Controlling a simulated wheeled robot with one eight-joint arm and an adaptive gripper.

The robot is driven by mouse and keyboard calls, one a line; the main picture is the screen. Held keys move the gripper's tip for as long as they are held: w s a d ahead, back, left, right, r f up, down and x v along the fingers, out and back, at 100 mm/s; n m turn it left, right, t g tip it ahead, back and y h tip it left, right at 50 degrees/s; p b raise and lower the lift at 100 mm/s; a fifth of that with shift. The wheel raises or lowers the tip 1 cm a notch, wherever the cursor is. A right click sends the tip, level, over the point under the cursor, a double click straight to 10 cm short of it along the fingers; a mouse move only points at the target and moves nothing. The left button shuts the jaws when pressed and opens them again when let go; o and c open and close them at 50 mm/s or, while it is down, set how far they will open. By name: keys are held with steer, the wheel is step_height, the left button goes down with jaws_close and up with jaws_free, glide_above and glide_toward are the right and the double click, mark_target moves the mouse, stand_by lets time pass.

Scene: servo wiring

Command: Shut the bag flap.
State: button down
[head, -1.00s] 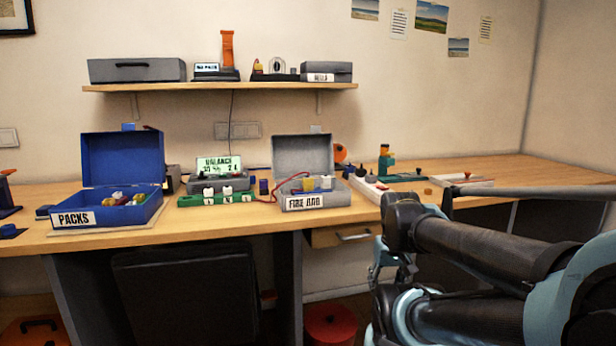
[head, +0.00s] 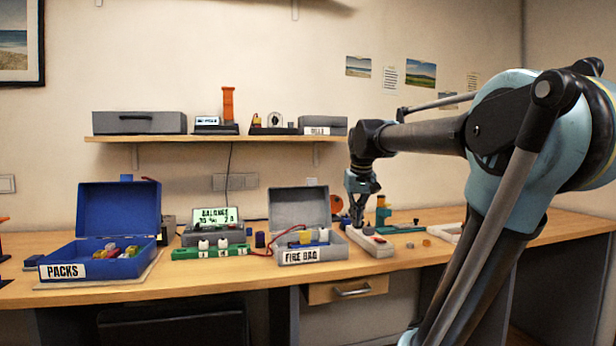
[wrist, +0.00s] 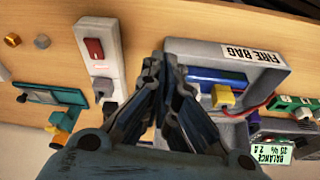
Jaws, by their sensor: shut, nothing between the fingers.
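The fire bag (head: 314,254) is a grey box with a "FIRE BAG" label on its front. Its flap (head: 300,205) stands upright and open at the back. Inside are a yellow-topped piece and blue and white pieces; a red lead runs out to the left. My gripper (head: 358,222) is shut and empty, just right of the bag and above the white power strip. In the wrist view the bag (wrist: 200,50) is upside down, and my gripper's fingers (wrist: 165,65) are together beside its side wall. The fingers hide part of the bag there.
A white power strip (head: 370,244) with a red switch lies right of the bag. The green charging board (head: 210,252) and lit balance display (head: 216,217) are left of it. The open blue "PACKS" box (head: 80,268) stands further left. A shelf (head: 200,139) hangs above.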

steer(key=w+a+r+n, duration=0.1)
steer(key=w+a+r, duration=0.45)
steer(key=w, duration=0.25)
steer(key=w+a+r+t, duration=0.1)
steer(key=w+a+r, duration=0.4)
steer(key=w+r, duration=0.3)
steer(key=w+a+r+n, duration=0.1)
steer(key=w+a+r, duration=0.45)
steer(key=w, duration=0.35)
steer(key=shift+y, duration=0.5)
steer(key=shift+w+d+f, duration=0.1)
steer(key=shift+d+f, duration=0.05)
steer(key=shift+f, duration=1.8)
steer(key=shift+w+d+f, duration=0.1)
steer(key=shift+d+f, duration=0.05)
steer(key=shift+f, duration=1.75)
steer(key=shift+s, duration=0.1)
